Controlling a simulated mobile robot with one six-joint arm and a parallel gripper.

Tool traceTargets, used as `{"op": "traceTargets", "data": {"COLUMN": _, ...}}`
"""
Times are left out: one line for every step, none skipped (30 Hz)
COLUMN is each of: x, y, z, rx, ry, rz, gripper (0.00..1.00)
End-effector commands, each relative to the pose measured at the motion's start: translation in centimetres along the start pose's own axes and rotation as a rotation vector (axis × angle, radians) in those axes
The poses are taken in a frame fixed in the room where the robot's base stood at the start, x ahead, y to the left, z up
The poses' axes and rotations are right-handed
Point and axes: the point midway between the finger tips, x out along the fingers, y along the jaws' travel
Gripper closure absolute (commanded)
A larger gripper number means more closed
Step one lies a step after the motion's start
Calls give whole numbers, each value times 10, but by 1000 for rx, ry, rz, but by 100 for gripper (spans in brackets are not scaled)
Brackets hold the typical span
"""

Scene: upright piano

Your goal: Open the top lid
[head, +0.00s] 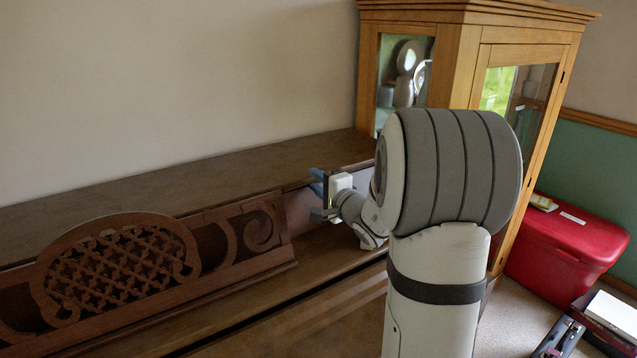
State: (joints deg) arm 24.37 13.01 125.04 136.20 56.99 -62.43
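The top lid (190,185) of the brown upright piano is a long dark wooden board along the wall. It lies flat and looks closed. My gripper (318,196) is at the lid's front edge, toward its right end. Its two fingers are apart, one above the other, with nothing visible between them. The upper finger is near the height of the lid's edge; I cannot tell whether it touches. My arm hides the right front part of the piano.
A carved music desk (125,265) stands at the piano's front left. A glass-doored wooden cabinet (458,45) stands close behind and right of my arm. A red storage box (560,245) and a dark case (562,340) are on the floor at right. The wall above the lid is bare.

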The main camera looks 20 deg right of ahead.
Motion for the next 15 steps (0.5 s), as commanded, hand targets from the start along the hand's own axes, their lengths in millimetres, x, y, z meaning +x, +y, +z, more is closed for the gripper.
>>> {"op": "traceTargets", "data": {"x": 0, "y": 0, "z": 0, "rx": 0, "ry": 0, "rz": -1, "gripper": 77}}
{"op": "traceTargets", "data": {"x": 0, "y": 0, "z": 0, "rx": 0, "ry": 0, "rz": -1, "gripper": 80}}
{"op": "traceTargets", "data": {"x": 0, "y": -1, "z": 0, "rx": 0, "ry": 0, "rz": -2, "gripper": 83}}
{"op": "traceTargets", "data": {"x": 0, "y": -1, "z": 0, "rx": 0, "ry": 0, "rz": -2, "gripper": 85}}
{"op": "traceTargets", "data": {"x": 0, "y": -1, "z": 0, "rx": 0, "ry": 0, "rz": -3, "gripper": 88}}
{"op": "traceTargets", "data": {"x": 0, "y": -2, "z": 0, "rx": -1, "ry": 0, "rz": -4, "gripper": 91}}
{"op": "traceTargets", "data": {"x": 0, "y": -2, "z": 0, "rx": -1, "ry": 0, "rz": -4, "gripper": 93}}
{"op": "traceTargets", "data": {"x": 0, "y": -2, "z": 0, "rx": -1, "ry": 1, "rz": -5, "gripper": 96}}
{"op": "traceTargets", "data": {"x": 0, "y": -3, "z": -1, "rx": -1, "ry": 1, "rz": -6, "gripper": 99}}
{"op": "traceTargets", "data": {"x": 0, "y": -3, "z": -1, "rx": -1, "ry": 1, "rz": -6, "gripper": 100}}
{"op": "traceTargets", "data": {"x": 0, "y": -3, "z": -1, "rx": -2, "ry": 1, "rz": -7, "gripper": 100}}
{"op": "traceTargets", "data": {"x": 0, "y": -4, "z": -1, "rx": -2, "ry": 1, "rz": -8, "gripper": 100}}
{"op": "traceTargets", "data": {"x": 0, "y": -4, "z": -1, "rx": -2, "ry": 1, "rz": -8, "gripper": 100}}
{"op": "traceTargets", "data": {"x": 0, "y": -4, "z": -1, "rx": -2, "ry": 1, "rz": -9, "gripper": 100}}
{"op": "traceTargets", "data": {"x": 0, "y": -4, "z": -1, "rx": -2, "ry": 2, "rz": -9, "gripper": 100}}
